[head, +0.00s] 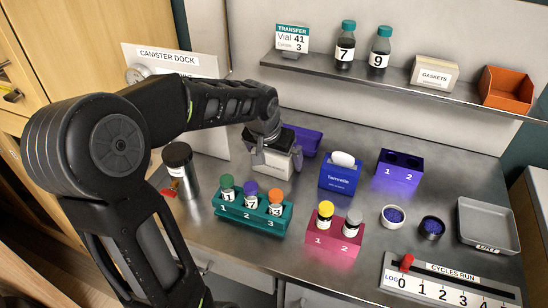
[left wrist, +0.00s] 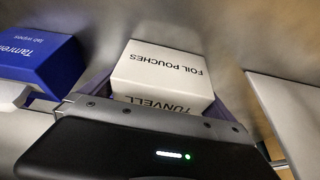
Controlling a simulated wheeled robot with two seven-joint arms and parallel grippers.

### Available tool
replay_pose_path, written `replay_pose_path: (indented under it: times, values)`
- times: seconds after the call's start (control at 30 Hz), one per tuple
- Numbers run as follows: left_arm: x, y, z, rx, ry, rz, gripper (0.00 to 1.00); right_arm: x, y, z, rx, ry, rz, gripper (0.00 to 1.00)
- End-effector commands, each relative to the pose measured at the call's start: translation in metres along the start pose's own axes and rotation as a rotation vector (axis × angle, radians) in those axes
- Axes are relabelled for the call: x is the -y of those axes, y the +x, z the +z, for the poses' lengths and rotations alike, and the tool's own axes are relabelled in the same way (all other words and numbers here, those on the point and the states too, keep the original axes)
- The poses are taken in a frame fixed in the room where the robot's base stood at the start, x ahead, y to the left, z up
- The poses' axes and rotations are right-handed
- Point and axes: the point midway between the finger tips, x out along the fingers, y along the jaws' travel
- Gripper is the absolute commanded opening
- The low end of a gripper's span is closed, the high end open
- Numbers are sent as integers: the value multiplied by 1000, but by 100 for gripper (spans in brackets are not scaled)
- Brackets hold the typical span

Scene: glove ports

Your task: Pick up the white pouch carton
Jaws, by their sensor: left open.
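The white pouch carton (head: 272,164) stands on the grey steel bench, partly hidden under my left gripper (head: 277,157) in the head view. In the left wrist view the carton (left wrist: 165,73) shows its pale top face, printed "FOIL POUCHES", with part of another printed line at its lower edge. My left gripper is open, with its fingers wide apart and the carton between their sides. I cannot tell whether either finger touches it. My right gripper is not in view.
A purple bin (head: 307,141) is right behind the carton. A blue wipes box (head: 339,178) stands to the right; it also shows in the left wrist view (left wrist: 40,58). A teal vial rack (head: 250,217) is in front, and a dark-lidded canister (head: 181,171) is at left.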

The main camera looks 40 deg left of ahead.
Motion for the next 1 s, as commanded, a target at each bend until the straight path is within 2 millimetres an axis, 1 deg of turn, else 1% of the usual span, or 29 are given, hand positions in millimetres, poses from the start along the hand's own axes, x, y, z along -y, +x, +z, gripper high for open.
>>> replay_pose_path:
  times: [0.57, 1.0]
  values:
    - [0, 0, 0, -1, 0, 0, 99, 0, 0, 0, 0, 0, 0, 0]
    - [0, 0, 0, -1, 0, 0, 63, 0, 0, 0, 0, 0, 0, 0]
